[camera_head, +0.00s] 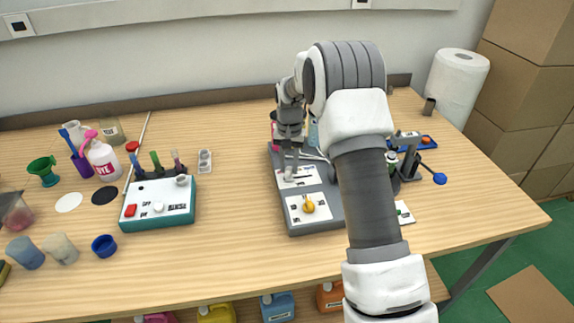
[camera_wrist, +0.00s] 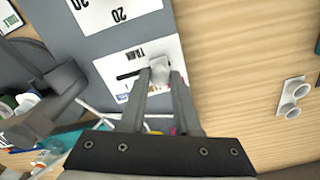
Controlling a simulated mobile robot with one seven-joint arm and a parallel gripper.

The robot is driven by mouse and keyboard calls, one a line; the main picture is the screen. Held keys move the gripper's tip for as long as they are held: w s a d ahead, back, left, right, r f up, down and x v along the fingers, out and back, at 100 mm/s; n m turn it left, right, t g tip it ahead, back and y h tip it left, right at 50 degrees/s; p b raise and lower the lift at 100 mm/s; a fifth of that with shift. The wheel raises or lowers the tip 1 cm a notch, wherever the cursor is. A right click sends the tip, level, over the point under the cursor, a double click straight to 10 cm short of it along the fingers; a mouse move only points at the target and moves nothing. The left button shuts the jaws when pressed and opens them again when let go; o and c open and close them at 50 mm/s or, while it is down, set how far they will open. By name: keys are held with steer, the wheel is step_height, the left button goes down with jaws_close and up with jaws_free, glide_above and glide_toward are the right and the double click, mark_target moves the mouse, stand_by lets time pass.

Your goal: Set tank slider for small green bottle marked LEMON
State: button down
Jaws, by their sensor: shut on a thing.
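The tank slider knob (camera_wrist: 159,68) is a pale grey block on a white panel with the upside-down word TANK, beside a dark slot (camera_wrist: 128,75). My gripper (camera_wrist: 160,76) is shut on this knob, a finger on each side. In the head view my gripper (camera_head: 290,170) reaches down to the white slider panel (camera_head: 308,174) on the grey machine base (camera_head: 318,223). My arm hides much of the machine. A small green-and-white bottle (camera_head: 391,158) shows partly to the right of my arm; its label is too small to read.
A yellow knob (camera_head: 308,206) sits on the machine's front panel. A teal-sided box (camera_head: 158,219) with buttons, a pink-topped dye bottle (camera_head: 103,160) and several cups stand at the left. A paper roll (camera_head: 458,85) stands at the back right. The table between box and machine is mostly clear.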

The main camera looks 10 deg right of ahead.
steer(key=d, duration=0.3)
steer(key=shift+d, duration=0.1)
steer(key=shift+a, duration=0.25)
steer(key=c, duration=0.6)
jaws_free()
steer(key=shift+d, duration=0.1)
step_height(320, 180, up, 18)
steer(key=shift+f+p, duration=0.25)
steer(key=shift+p, duration=0.3)
